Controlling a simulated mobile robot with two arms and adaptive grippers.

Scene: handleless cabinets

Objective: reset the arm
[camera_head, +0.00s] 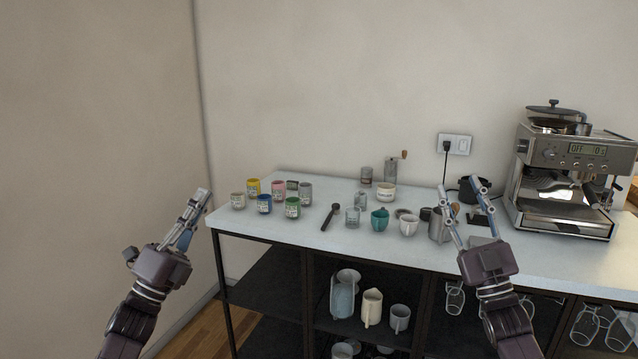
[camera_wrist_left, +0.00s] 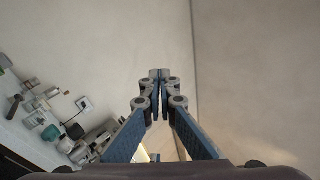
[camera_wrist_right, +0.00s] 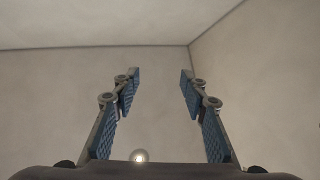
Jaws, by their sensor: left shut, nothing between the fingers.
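My left gripper (camera_head: 201,196) is raised at the left of the head view, left of the counter's corner. Its fingers are together and hold nothing; the left wrist view shows the closed fingertips (camera_wrist_left: 160,75). My right gripper (camera_head: 460,187) is raised in front of the counter's right half, with its fingers spread apart.
A white counter (camera_head: 290,238) on a dark open frame carries several small cups, a teal pot (camera_head: 379,219) and a dark-handled tool (camera_head: 329,216). A coffee machine (camera_head: 567,180) stands at the right. Jugs (camera_head: 372,306) and glasses (camera_head: 586,326) are below. Left of the counter is free.

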